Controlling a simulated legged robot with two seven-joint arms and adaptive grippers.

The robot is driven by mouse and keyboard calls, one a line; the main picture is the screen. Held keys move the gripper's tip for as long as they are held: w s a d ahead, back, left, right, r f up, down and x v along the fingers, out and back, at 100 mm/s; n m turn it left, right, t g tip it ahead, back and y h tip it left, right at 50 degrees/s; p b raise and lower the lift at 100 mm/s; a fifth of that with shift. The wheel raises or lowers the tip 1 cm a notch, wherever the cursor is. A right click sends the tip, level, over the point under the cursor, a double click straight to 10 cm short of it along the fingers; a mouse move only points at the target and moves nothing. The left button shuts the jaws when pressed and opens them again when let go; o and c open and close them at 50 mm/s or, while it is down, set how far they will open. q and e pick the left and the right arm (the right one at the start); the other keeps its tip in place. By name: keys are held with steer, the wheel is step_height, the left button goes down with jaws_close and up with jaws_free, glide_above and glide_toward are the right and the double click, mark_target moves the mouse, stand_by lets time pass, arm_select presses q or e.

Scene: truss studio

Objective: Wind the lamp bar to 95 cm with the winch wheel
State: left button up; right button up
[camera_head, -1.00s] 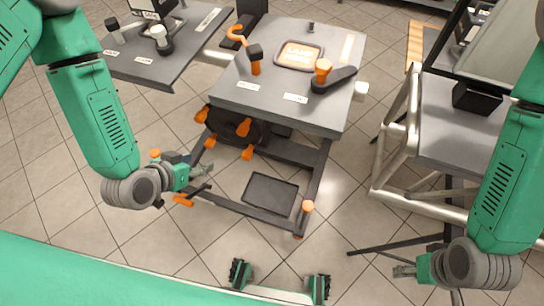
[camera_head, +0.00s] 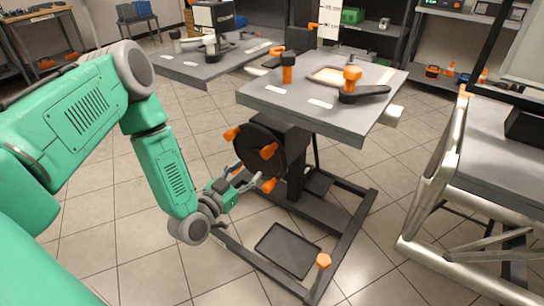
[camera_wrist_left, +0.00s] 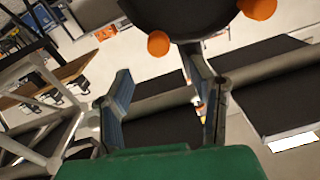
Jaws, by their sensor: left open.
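The winch wheel (camera_head: 248,152) is a dark disc with several orange knobs, mounted upright under the grey bench top. My left gripper (camera_head: 252,182) is open and empty at the wheel's lower left side, close to a lower orange knob (camera_head: 268,186). In the left wrist view the two fingers (camera_wrist_left: 158,72) are spread apart, and the wheel's dark rim (camera_wrist_left: 182,14) with two orange knobs is above them. A white scale board (camera_head: 328,20) with an orange pointer (camera_head: 316,25) stands behind the bench. I cannot make out the lamp bar or read the scale. My right gripper is out of view.
The bench top (camera_head: 300,108) carries an orange-topped post (camera_head: 288,68) and a dark lever with an orange knob (camera_head: 352,78). A black tray (camera_head: 288,250) lies low within the base frame. A pipe-framed table (camera_head: 490,150) stands right. Tiled floor is clear at left.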

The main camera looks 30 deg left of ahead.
mark_target(264, 156)
arm_select(q)
steer(key=w, duration=0.3)
steer(key=w+d+b, duration=0.1)
steer(key=w, duration=0.2)
steer(key=w+b, duration=0.1)
steer(key=w, duration=0.2)
steer(key=shift+w+d+r, duration=0.1)
steer(key=shift+w+d, duration=0.15)
steer(key=shift+d, duration=0.1)
steer(key=shift+w, duration=0.3)
steer(key=shift+w+a, duration=0.2)
steer(key=shift+a, duration=0.25)
steer(key=shift+a+f, duration=0.25)
steer(key=shift+a, duration=0.25)
steer(key=c, duration=0.6)
steer(key=shift+d, duration=0.3)
jaws_close()
steer(key=shift+w+d+r, duration=0.1)
steer(key=shift+d+r, duration=0.1)
steer(key=shift+d, duration=0.15)
steer(key=shift+a, duration=0.1)
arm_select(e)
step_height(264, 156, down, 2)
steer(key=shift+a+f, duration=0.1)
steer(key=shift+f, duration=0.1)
